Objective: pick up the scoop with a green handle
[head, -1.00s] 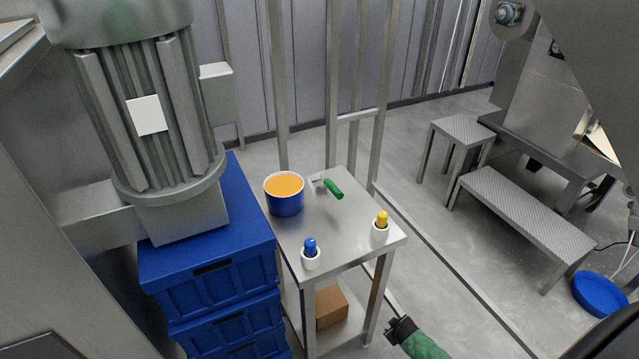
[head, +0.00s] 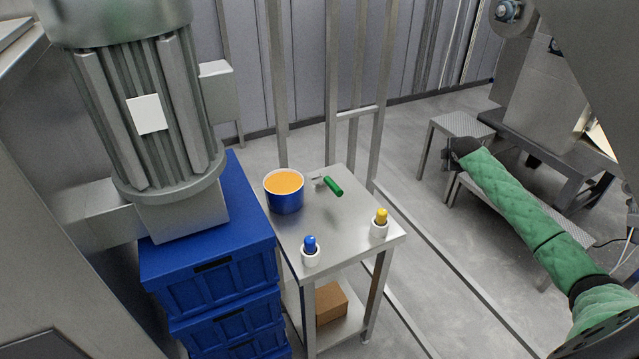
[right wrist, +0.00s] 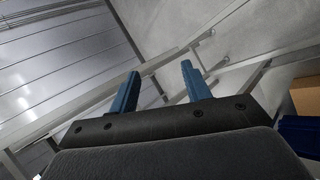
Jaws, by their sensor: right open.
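The scoop with a green handle (head: 333,187) lies on the steel table (head: 345,228), near its back edge. Its pale metal head lies to the left of the handle, close to the blue tub. My right gripper (head: 462,150) is at the end of the green-sleeved arm in the head view, to the right of the table and apart from the scoop. In the right wrist view its two blue fingers (right wrist: 160,88) stand apart with nothing between them. The scoop is not visible in the right wrist view. My left gripper is not in view.
A blue tub (head: 284,203) with orange filling stands left of the scoop. White holders with a blue item (head: 310,246) and a yellow item (head: 380,219) stand near the table's front. Blue crates (head: 215,285) stand left; metal posts (head: 333,90) rise behind the table.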

